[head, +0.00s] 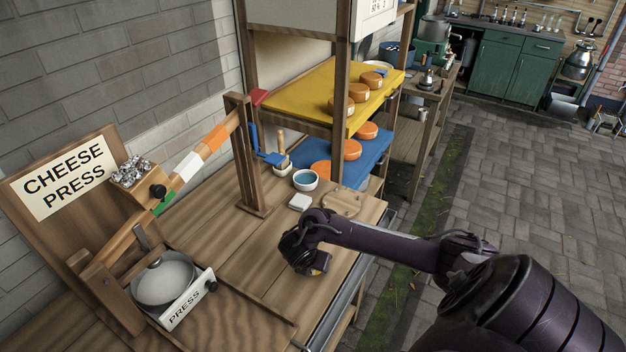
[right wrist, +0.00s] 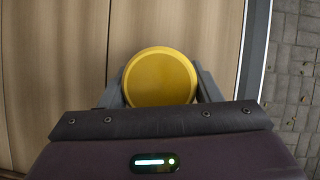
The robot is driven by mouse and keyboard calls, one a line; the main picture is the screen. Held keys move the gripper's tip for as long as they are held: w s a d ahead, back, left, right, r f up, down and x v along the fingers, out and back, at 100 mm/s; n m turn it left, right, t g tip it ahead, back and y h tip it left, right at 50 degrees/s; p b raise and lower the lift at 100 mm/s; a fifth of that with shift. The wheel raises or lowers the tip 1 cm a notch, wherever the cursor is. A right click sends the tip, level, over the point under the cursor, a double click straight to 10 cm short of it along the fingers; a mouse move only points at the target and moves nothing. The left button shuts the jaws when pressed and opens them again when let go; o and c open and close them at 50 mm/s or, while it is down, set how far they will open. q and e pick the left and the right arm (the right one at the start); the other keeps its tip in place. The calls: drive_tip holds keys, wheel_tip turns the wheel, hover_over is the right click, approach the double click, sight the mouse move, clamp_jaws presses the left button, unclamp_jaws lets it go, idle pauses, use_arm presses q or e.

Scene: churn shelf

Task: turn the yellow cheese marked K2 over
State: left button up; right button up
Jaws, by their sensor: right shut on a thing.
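A round yellow cheese (right wrist: 160,77) sits between the two grey fingers of my right gripper in the right wrist view. Its broad face is plain, and no K2 mark can be read on it. My right gripper (head: 310,264) is shut on this cheese over the front part of the wooden bench. In the head view only a small yellow edge of the cheese (head: 316,272) shows under the gripper. Whether the cheese touches the bench cannot be told. My left gripper is in neither view.
A blue-filled bowl (head: 305,180), a white block (head: 300,202) and a round wooden board (head: 343,204) lie behind the gripper. Orange cheeses stand on the yellow shelf (head: 290,96) and blue shelf (head: 370,155).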

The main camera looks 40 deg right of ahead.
drive_tip(key=shift+f, duration=0.15)
idle(0.3)
drive_tip(key=o, duration=1.2)
drive_tip(key=p+v, duration=0.3)
drive_tip(key=v, duration=0.5)
drive_tip(key=shift+p, duration=0.3)
drive_tip(key=shift+f, duration=0.1)
